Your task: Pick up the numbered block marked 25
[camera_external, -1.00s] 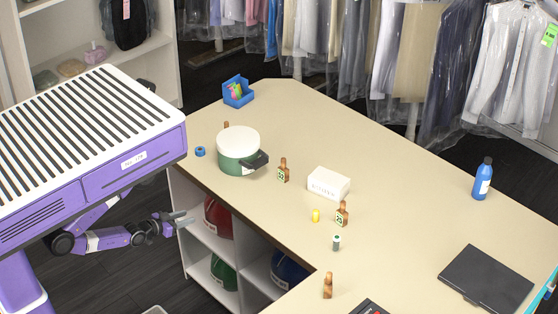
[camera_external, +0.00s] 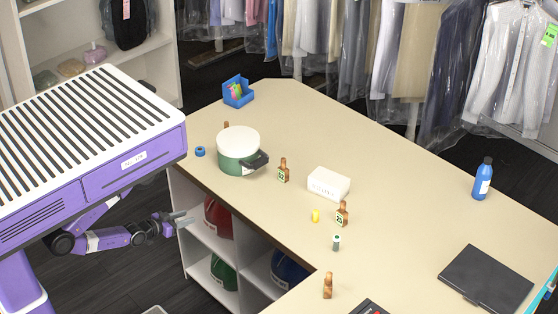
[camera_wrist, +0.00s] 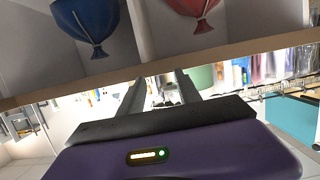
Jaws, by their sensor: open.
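Several small brown bottle-shaped wooden blocks stand on the beige counter (camera_external: 400,165). A block with no readable number (camera_external: 327,286) stands near the front edge, and one is mostly hidden behind the pot. My gripper (camera_external: 184,218) is open and empty, below counter height beside the shelves. Its fingers show in the wrist view (camera_wrist: 160,80).
The green pot with white lid (camera_external: 238,150), white box (camera_external: 328,184), yellow item (camera_external: 316,215), small cylinder (camera_external: 336,243), blue bottle (camera_external: 482,179) and black laptop-like slab (camera_external: 486,278) stand on the counter. Cubbies below hold red (camera_external: 218,217), green and blue bags. The counter's far middle is clear.

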